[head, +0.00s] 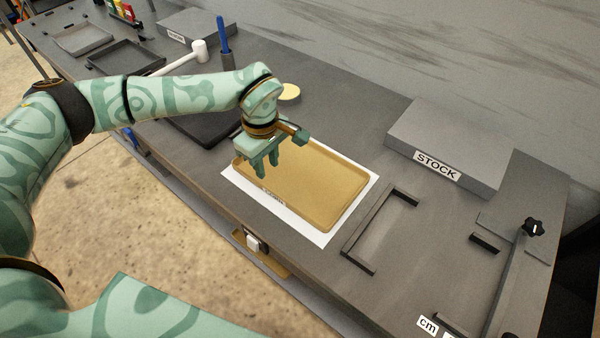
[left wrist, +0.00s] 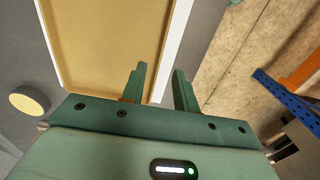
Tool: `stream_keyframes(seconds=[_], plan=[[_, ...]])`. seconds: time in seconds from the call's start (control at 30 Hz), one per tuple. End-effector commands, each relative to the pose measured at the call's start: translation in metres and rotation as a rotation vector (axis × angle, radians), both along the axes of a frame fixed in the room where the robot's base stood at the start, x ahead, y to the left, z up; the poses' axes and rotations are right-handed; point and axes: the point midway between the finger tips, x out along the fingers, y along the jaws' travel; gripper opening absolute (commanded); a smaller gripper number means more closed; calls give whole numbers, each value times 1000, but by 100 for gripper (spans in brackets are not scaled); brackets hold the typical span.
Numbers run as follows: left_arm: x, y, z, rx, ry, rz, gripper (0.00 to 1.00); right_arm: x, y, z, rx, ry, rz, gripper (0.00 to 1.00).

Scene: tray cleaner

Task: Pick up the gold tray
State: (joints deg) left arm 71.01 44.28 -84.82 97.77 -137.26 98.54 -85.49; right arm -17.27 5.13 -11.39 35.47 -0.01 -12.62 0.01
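The gold tray (head: 318,185) lies flat on a white sheet (head: 322,238) on the dark workbench. It is a shallow rectangle with a raised rim and a small label on its near side. My left gripper (head: 267,166) points down at the tray's near left end and hides part of it. In the left wrist view, its two fingers (left wrist: 160,88) stand apart with a gap, and the edge of the gold tray (left wrist: 105,45) runs between them. I cannot tell whether they touch the rim. My right gripper is not in view.
A grey block marked STOCK (head: 450,145) stands right of the tray. A low dark bracket (head: 382,228) lies near the tray's right end. A round pale disc (head: 290,92) and a blue-handled tool (head: 223,38) are behind my left arm. The bench's front edge is close to the tray.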

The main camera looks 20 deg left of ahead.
Motion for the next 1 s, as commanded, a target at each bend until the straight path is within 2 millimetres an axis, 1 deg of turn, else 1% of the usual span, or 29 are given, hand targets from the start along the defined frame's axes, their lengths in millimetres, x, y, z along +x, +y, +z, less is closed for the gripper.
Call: stream_keyframes(seconds=[0.03, 0.1, 0.33, 0.5, 0.6, 0.7, 0.87, 0.9, 1.0], plan=[[-1, 0, -12, -1, 4, 1, 30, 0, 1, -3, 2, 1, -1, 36], [0, -1, -23, -1, 1, 0, 30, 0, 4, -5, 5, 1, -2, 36], [-2, -3, -42, -2, 2, 0, 30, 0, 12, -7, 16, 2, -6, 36], [-7, -9, -71, -1, 3, 3, 30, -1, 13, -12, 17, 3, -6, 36], [-6, -9, -82, -3, 1, 2, 30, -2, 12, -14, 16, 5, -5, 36], [-6, -8, -86, -2, -2, 2, 30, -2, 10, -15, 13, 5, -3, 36], [-6, -8, -85, -2, -2, 2, 30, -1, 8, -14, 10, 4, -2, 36], [-6, -8, -85, -2, -2, 2, 24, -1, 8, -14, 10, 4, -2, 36], [-6, -8, -85, -2, -2, 2, 0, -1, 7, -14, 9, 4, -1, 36]])
